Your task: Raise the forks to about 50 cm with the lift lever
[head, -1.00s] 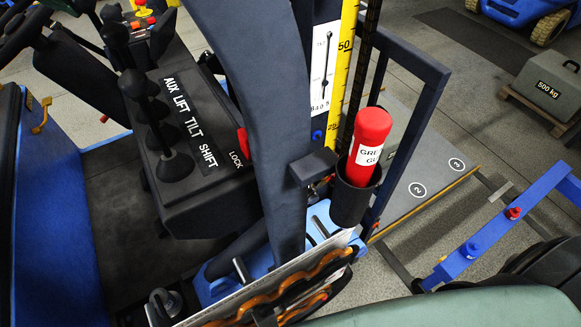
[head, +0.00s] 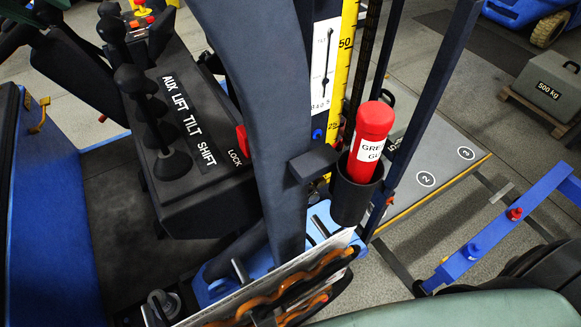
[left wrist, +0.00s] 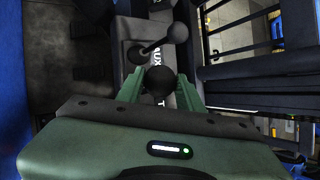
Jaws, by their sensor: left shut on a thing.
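In the left wrist view, my left gripper (left wrist: 160,91) has its green fingers shut around a lever with a round black knob (left wrist: 161,80). This appears to be the lift lever, just below the AUX label; the fingers and knob hide its own label. The neighbouring AUX lever (left wrist: 177,32) stands free. In the head view the black lever console (head: 190,125) reads AUX, LIFT, TILT, SHIFT. A yellow height scale (head: 347,45) with a 50 mark stands beside the mast (head: 262,110). The forks cannot be clearly made out. My right gripper is not identifiable.
A red tube (head: 372,125) sits in a black holder by the mast. A grey platform (head: 445,160) with numbered circles lies beyond. A blue bar (head: 500,235) is at the right, and a 500 kg block (head: 547,88) stands farther back. The SHIFT lever (head: 172,165) is close.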

